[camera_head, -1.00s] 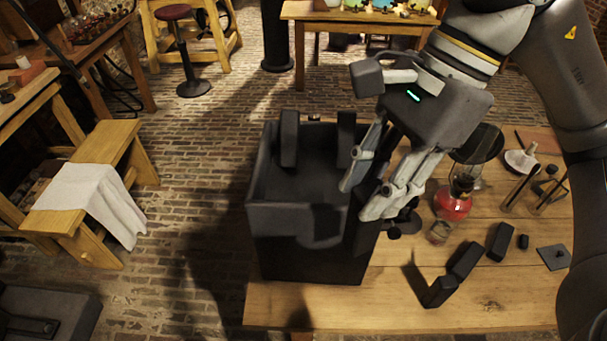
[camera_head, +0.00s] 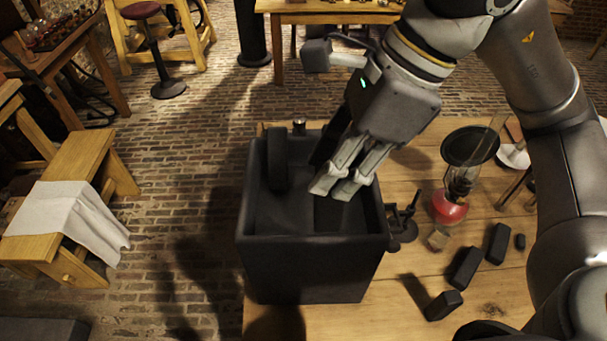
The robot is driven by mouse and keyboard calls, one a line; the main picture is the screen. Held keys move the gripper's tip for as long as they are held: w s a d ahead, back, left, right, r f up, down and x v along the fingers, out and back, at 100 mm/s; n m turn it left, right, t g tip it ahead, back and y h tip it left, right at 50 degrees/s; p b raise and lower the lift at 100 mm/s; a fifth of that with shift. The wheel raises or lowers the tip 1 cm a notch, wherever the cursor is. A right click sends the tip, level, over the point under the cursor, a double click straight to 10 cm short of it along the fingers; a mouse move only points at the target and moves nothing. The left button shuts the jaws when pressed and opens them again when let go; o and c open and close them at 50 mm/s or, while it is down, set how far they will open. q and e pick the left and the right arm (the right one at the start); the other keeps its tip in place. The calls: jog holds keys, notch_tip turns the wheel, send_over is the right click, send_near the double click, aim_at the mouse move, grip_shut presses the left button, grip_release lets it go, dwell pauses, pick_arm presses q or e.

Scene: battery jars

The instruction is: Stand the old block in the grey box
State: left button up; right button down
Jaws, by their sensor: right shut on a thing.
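The grey box (camera_head: 312,270), dark and open-topped, stands on the wooden table. A dark block (camera_head: 277,158) stands upright inside it at the left. A second dark slab (camera_head: 326,142) shows beside my right gripper and is partly hidden by it. My right gripper (camera_head: 335,189) reaches down into the box's opening, right of the upright block. It is shut on a dark block, mostly hidden by the fingers and hard to tell from the dark interior. I cannot tell whether this block touches the box floor. My left gripper is not in view.
Several small dark blocks (camera_head: 465,268) lie on the table at the right. A red-based lamp (camera_head: 449,207) with a dark shade and a small glass (camera_head: 438,238) stand near them. A dark clamp-like fitting (camera_head: 403,222) is close to the box's right side. The front of the table is mostly clear.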

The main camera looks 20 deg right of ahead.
jog(key=w+a+f+p, duration=0.1)
jog(key=w+f+p, duration=0.1)
jog(key=w+f, duration=0.5)
jog(key=x, duration=0.3)
jog(key=shift+d, duration=0.2)
jog(key=shift+s, duration=0.15)
jog(key=shift+f, duration=0.3)
jog(key=c, duration=1.1)
grip_release()
jog(key=shift+r, duration=0.1)
